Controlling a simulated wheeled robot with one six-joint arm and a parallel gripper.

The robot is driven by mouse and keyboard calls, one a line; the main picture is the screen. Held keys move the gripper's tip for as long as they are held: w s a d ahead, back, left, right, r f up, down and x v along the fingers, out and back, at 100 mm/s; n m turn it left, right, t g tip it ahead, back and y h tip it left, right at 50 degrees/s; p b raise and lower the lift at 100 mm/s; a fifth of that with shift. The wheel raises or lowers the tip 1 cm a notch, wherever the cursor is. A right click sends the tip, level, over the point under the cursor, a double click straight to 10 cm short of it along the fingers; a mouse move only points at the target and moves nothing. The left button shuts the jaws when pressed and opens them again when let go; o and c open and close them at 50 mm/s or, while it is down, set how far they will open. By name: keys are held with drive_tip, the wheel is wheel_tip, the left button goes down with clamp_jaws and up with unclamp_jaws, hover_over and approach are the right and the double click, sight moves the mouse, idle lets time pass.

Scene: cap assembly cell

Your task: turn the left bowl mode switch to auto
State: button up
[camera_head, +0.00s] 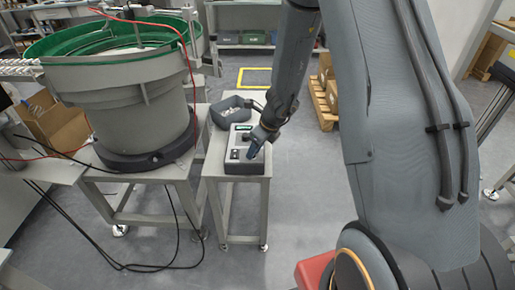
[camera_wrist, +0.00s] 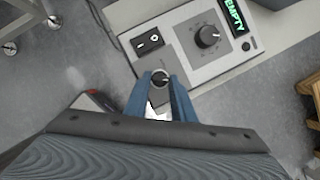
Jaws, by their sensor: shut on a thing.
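The mode switch, a small round black knob (camera_wrist: 160,78) with a light rim, sits on the grey control box (camera_wrist: 222,68) near one edge of its panel. The control box also shows in the head view (camera_head: 245,168) on a small stand. My gripper (camera_wrist: 161,84) has its two blue fingers on either side of the knob and is shut on it. In the head view my gripper (camera_head: 251,151) reaches down to the box's panel. The knob's pointer and the labels around it are too small or hidden to read.
The panel also has a black rocker switch (camera_wrist: 148,42), a larger dial (camera_wrist: 207,36) and a green display (camera_wrist: 236,15) reading "EMPTY". The large green-rimmed feeder bowl (camera_head: 135,90) stands to the left.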

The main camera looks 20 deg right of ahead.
drive_tip(key=n+g+y+p, duration=0.1)
drive_tip(key=n+p, duration=0.1)
drive_tip(key=n, duration=0.1)
drive_tip(key=shift+w+r+n, duration=0.1)
drive_tip(key=shift+n, duration=0.2)
drive_tip(key=n+g+p, duration=0.1)
drive_tip(key=n, duration=0.2)
drive_tip(key=shift+w+n+y, duration=0.15)
drive_tip(key=shift+n+y, duration=0.15)
drive_tip(key=shift+y, duration=0.1)
drive_tip(key=n, duration=0.1)
drive_tip(key=n+g, duration=0.1)
drive_tip(key=n, duration=0.1)
drive_tip(key=n+g, duration=0.1)
drive_tip(key=shift+w+f+n+b, duration=0.1)
drive_tip(key=shift+f+n+b, duration=0.2)
drive_tip(key=shift+b, duration=0.1)
drive_tip(key=shift+a+n+g+b, duration=0.1)
drive_tip(key=shift+n+g+b, duration=0.65)
drive_tip(key=shift+n, duration=1.15)
drive_tip(key=o, duration=1.1)
drive_tip(key=shift+r, duration=0.1)
drive_tip(key=shift+c, duration=0.2)
